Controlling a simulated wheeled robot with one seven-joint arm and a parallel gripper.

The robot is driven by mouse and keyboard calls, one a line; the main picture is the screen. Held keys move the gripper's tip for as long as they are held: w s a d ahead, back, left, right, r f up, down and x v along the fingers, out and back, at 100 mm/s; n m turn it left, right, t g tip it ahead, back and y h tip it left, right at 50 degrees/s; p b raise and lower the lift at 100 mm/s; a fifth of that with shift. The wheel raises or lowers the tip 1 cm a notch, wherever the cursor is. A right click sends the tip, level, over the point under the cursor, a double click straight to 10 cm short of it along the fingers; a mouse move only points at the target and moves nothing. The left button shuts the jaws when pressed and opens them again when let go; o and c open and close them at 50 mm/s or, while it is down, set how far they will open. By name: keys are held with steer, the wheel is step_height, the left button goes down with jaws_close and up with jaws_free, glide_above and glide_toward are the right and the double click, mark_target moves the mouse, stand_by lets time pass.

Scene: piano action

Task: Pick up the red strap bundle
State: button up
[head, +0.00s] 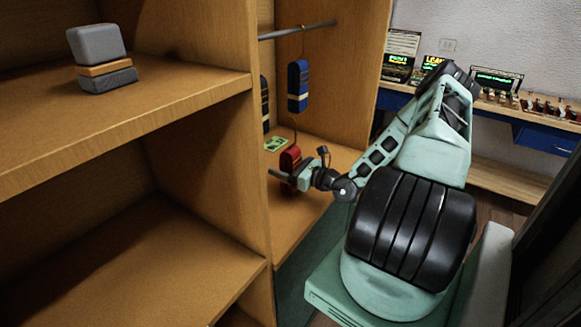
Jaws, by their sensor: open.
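The red strap bundle (290,158) is in the tall right compartment of the wooden cabinet, below a hanging blue bundle. A thin cord or hook runs up from its top. My gripper (281,178) is open at the bundle's lower part, in front of it in this view.
A blue bundle (298,86) hangs from a metal rod (298,31). A dark bundle (265,104) hangs behind the divider. A grey block stack (100,58) sits on the left shelf. A blue bench (545,139) stands at the back right.

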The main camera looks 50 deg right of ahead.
steer(key=c, duration=1.2)
steer(key=shift+r, duration=0.1)
